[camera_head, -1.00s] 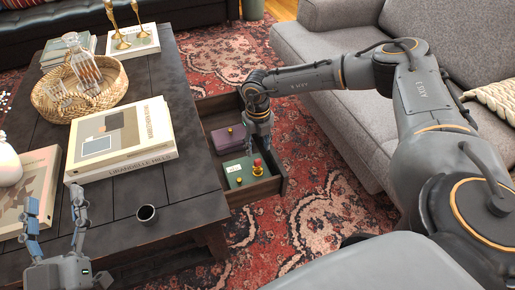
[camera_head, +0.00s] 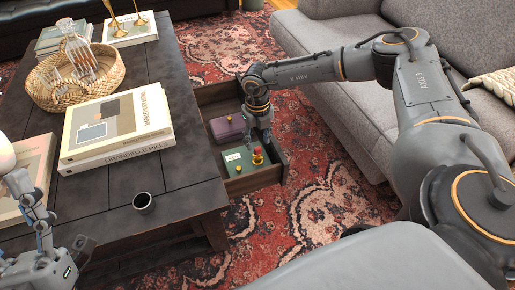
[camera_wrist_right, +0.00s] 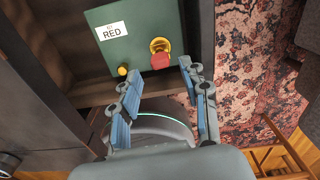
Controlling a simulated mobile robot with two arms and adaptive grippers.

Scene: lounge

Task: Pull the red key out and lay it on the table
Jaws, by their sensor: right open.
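The red key (camera_head: 257,151) stands in a round yellow fitting (camera_head: 257,159) on a green box (camera_head: 243,166) in the open drawer. In the right wrist view the key's red top (camera_wrist_right: 160,61) sits beside a white label reading RED (camera_wrist_right: 112,31). My right gripper (camera_head: 262,140) is over the drawer, close to the key. In its wrist view its two fingers (camera_wrist_right: 158,74) are spread, with the key just beyond the gap between the tips; I see no contact. My left gripper (camera_head: 58,215) is at the lower left by the table edge, fingers apart and empty.
The dark table (camera_head: 185,187) holds a stack of books (camera_head: 115,130), a wicker basket (camera_head: 105,95) and a small dark cup (camera_head: 144,202). Bare tabletop shows around the cup. A purple box (camera_head: 228,128) is in the drawer (camera_head: 262,180). A grey sofa (camera_head: 350,130) stands to the right.

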